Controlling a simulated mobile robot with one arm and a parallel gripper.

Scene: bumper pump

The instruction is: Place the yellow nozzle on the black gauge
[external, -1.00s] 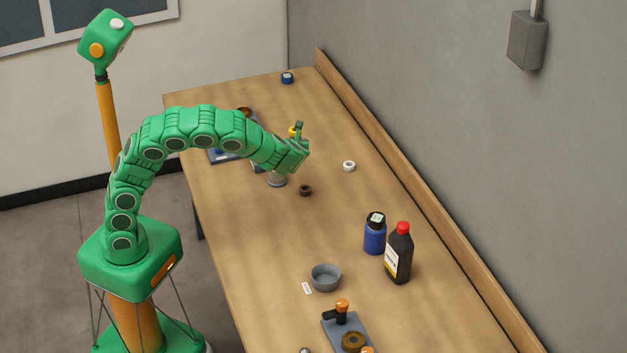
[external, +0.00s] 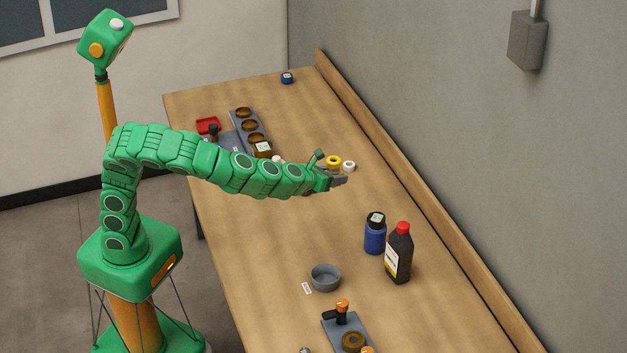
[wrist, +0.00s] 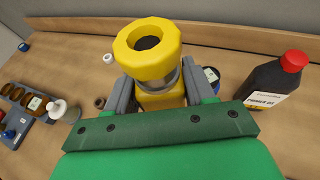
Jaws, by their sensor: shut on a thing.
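The yellow nozzle (wrist: 130,62) is a thick ring with a dark hole on a yellow body. It sits between the grey fingers of my gripper (wrist: 158,90) in the wrist view, with a metallic band just below the ring. In the external view the nozzle (external: 334,161) shows above my gripper (external: 332,178), held over the table. A small dark ring (wrist: 99,102) stands on the table left of the gripper in the wrist view; in the external view my arm mostly hides it. I cannot tell whether this is the black gauge.
A white ring (external: 349,166) lies near the wall side. A blue bottle (external: 375,236) and a black bottle with red cap (external: 398,256) stand to the right. A grey bowl (external: 326,278) is nearer the front. Grey trays with brown rings (external: 243,112) lie at the far left.

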